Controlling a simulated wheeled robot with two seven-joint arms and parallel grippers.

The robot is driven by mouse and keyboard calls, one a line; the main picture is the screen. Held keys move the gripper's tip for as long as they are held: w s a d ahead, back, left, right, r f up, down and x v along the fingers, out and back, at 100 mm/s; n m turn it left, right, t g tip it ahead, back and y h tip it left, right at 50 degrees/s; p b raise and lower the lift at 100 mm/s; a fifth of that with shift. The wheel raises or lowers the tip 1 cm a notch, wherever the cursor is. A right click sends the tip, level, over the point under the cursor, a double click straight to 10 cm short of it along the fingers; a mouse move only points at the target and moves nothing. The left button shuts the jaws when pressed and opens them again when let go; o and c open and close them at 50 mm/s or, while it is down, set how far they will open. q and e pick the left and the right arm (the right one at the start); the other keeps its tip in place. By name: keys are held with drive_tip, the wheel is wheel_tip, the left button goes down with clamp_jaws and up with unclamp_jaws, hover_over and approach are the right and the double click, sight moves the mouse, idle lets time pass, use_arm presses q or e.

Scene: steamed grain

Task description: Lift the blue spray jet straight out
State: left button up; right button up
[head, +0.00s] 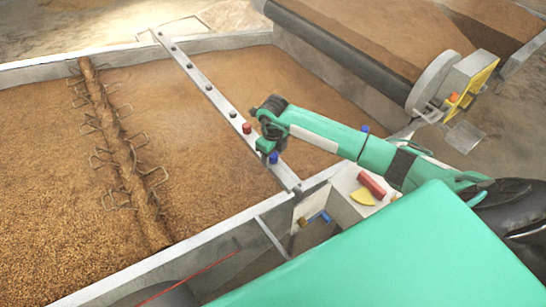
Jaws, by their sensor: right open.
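A pale metal bar (220,102) crosses the grain bed and carries a row of fittings. A blue spray jet (274,158) sits on the bar near its front end, upright as far as I can see. My right gripper (268,150) is open at the blue jet, its green and black parts partly covering that stretch of bar. I cannot tell whether the fingers touch the jet. A red jet (246,128) stands on the bar just behind and left of the gripper. My left gripper is not in view.
Brown grain (50,200) fills the trough, with a spiked shaft (117,155) at left. A white ledge (345,207) at the front right holds a red cylinder (371,185) and a yellow piece (363,198). Another blue piece (364,129) shows beyond my right arm.

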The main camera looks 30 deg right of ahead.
drive_tip(key=c, duration=1)
drive_tip(key=shift+r, duration=0.1)
drive_tip(key=shift+c, duration=0.2)
wheel_tip(320, 180, up, 20)
drive_tip(key=b, duration=0.3)
drive_tip(key=shift+b, duration=0.4)
